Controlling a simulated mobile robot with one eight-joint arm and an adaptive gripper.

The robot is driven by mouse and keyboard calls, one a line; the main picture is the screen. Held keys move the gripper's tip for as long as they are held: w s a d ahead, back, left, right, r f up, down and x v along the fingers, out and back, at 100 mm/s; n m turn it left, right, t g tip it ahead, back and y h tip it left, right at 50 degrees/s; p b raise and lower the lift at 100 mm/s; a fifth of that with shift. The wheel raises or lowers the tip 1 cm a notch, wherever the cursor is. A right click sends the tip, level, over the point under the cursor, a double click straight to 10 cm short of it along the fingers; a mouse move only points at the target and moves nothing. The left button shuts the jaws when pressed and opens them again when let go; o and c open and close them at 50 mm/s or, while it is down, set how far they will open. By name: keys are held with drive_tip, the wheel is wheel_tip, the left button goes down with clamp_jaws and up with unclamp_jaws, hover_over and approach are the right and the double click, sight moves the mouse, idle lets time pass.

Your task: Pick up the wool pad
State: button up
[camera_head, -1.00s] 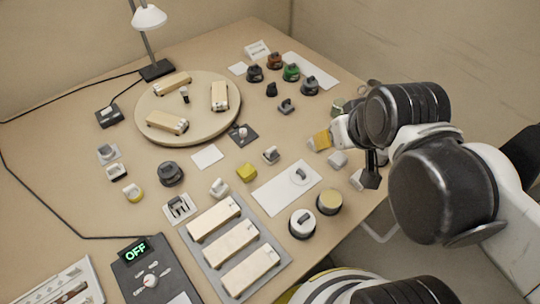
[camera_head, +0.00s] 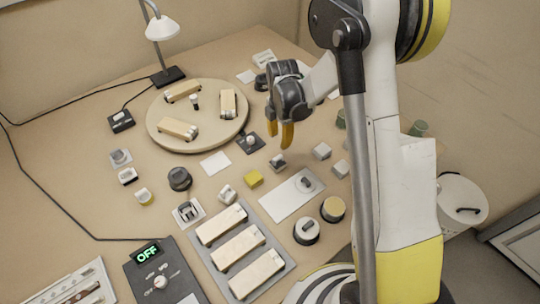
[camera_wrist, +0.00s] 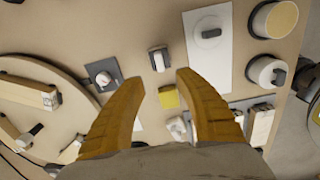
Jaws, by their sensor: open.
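I cannot tell for certain which piece is the wool pad. Candidates are a white round piece with a dark handle (camera_head: 307,231) and a round drum with a cream top (camera_head: 333,209), side by side near the bench's front right. The wrist view shows the handled piece (camera_wrist: 267,72) and the drum (camera_wrist: 275,18) at upper right. My gripper (camera_head: 279,132) is open, empty and pointing down above the bench, behind and left of both. In the wrist view its yellow fingers (camera_wrist: 161,80) stand apart, with a yellow block (camera_wrist: 169,98) visible between them.
A round turntable (camera_head: 160,138) with several wooden blocks stands at back left. A grey tray (camera_head: 285,263) of blocks lies in front. A white sheet (camera_head: 285,205) carries a small handled piece. Small knobbed items are scattered around. A lamp (camera_head: 162,30) stands at the back.

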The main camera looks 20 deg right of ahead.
drive_tip(key=b, duration=0.2)
hover_over(278, 157)
drive_tip(key=shift+n, duration=0.3)
wheel_tip(278, 157, down, 6)
drive_tip(key=shift+s, duration=0.1)
wheel_tip(278, 157, down, 6)
drive_tip(key=shift+r+b, duration=0.1)
drive_tip(key=shift+b, duration=0.95)
clamp_jaws()
